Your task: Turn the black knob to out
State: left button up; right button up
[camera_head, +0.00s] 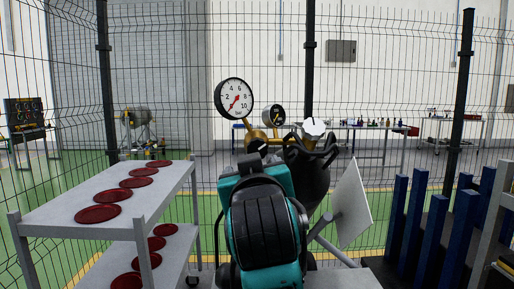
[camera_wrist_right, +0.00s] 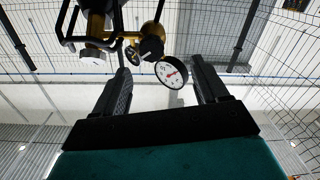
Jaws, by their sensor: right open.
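A brass regulator (camera_head: 258,133) sits by a dark gas cylinder (camera_head: 312,172). It carries a large white gauge (camera_head: 234,98), also in the right wrist view (camera_wrist_right: 172,72), and a smaller dark round face (camera_head: 274,116) with light markings. In the head view my arm hides the regulator's lower part. My left gripper is not in view.
A grey shelf cart (camera_head: 165,196) with several red discs stands at the left. A tilted white panel (camera_head: 352,205) stands right of the cylinder. Blue posts (camera_head: 432,235) stand at the right. A wire fence runs behind, with a workbench (camera_head: 375,128) beyond.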

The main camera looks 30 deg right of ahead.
aim_at(257, 148)
jog(key=shift+m, duration=0.4)
jog(key=x, duration=0.4)
jog(key=r+x, duration=0.1)
jog(key=x, duration=0.3)
jog(key=d+r+p+x, duration=0.1)
jog(key=x, duration=0.3)
jog(key=shift+s+d, duration=0.15)
jog(key=shift+s, duration=0.05)
jog(key=shift+c, duration=0.4)
jog(key=c, duration=0.9)
